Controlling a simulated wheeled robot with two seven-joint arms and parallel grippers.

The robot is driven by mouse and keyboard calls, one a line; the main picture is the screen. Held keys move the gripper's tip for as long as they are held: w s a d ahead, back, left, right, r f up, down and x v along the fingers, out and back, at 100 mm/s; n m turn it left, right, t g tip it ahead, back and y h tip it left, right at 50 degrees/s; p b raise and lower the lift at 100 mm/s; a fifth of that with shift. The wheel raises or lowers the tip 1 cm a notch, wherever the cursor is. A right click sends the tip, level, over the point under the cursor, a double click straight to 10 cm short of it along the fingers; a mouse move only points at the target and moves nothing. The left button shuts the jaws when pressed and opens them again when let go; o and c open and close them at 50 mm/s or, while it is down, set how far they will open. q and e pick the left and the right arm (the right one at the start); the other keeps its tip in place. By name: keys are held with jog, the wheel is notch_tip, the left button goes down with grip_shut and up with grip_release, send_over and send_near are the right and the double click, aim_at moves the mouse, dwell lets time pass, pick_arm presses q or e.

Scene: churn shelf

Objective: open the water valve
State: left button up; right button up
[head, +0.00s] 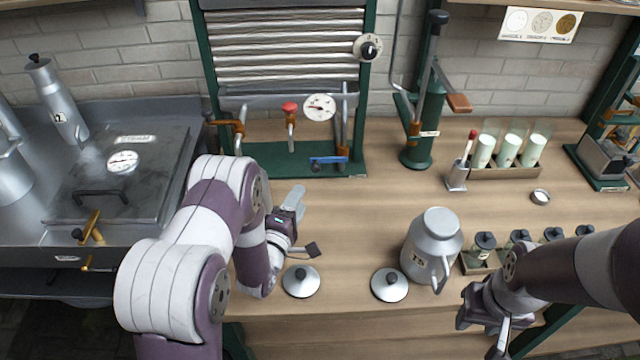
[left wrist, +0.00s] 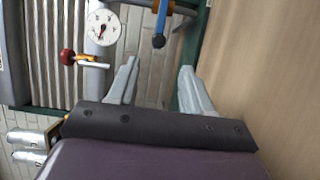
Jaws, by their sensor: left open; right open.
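A blue lever handle (head: 328,160), apparently the water valve, sits low on the right side of the green-framed cooler stand; it also shows at the top of the left wrist view (left wrist: 160,22). My left gripper (head: 297,194) is open and empty, in front of the stand and a little short of the blue handle. In the left wrist view its two pale fingers (left wrist: 159,82) are spread, with the blue handle beyond them and apart from them. My right gripper (head: 482,334) is open at the lower right, near the table's front edge, far from the valve.
A red-knobbed valve (head: 290,110) and a round gauge (head: 319,107) are left of and above the blue handle. Two lids (head: 301,281) (head: 390,285) and a milk can (head: 433,245) stand near the front. A steam tank (head: 120,180) is at left.

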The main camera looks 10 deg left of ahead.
aim_at(315, 170)
pick_arm(q)
jog(key=w, duration=0.4)
jog(key=w+d+p, duration=0.1)
jog(key=w, duration=0.7)
jog(key=shift+w+d+r, duration=0.1)
jog(key=shift+w+d, duration=0.1)
grip_shut()
